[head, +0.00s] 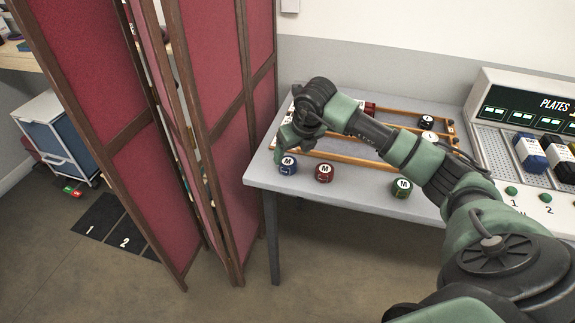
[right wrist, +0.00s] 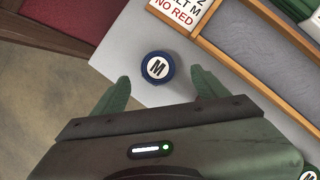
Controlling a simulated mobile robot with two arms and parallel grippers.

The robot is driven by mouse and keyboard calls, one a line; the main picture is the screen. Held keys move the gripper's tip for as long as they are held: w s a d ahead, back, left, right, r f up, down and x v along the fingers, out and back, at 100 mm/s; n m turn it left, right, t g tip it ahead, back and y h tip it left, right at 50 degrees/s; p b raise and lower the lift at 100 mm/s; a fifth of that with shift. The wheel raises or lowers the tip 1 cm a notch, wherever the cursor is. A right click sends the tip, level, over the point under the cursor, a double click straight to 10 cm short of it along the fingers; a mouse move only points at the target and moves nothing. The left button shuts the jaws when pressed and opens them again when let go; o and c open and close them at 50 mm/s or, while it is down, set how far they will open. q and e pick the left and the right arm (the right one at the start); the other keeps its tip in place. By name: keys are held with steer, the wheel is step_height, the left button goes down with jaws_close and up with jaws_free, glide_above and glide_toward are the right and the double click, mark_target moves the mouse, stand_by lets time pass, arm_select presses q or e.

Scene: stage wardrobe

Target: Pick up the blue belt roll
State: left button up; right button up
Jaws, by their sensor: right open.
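The blue belt roll (head: 288,165) stands on the grey table near its left front corner, with a white M label on top. In the right wrist view the blue belt roll (right wrist: 158,67) lies ahead of and between the two green fingertips, apart from both. My right gripper (head: 293,143) is above and just behind the roll in the head view. Its jaws (right wrist: 160,90) are open and empty. My left gripper is not in view.
A dark red roll (head: 325,173) stands right of the blue one, and a green roll (head: 401,188) farther right. A wooden-railed rack (head: 340,157) lies behind them. A red folding screen (head: 233,110) stands close to the table's left edge. A plates machine (head: 490,105) is at right.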

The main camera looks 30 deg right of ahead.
mark_target(288, 162)
steer(key=p+x, duration=0.1)
steer(key=x, duration=0.4)
steer(key=shift+a+f+p, duration=0.15)
steer(key=shift+f+p, duration=0.2)
steer(key=shift+w+f, duration=0.1)
steer(key=shift+f, duration=0.15)
steer(key=c, duration=1.5)
steer(key=shift+c, duration=0.2)
steer(key=shift+r, duration=0.2)
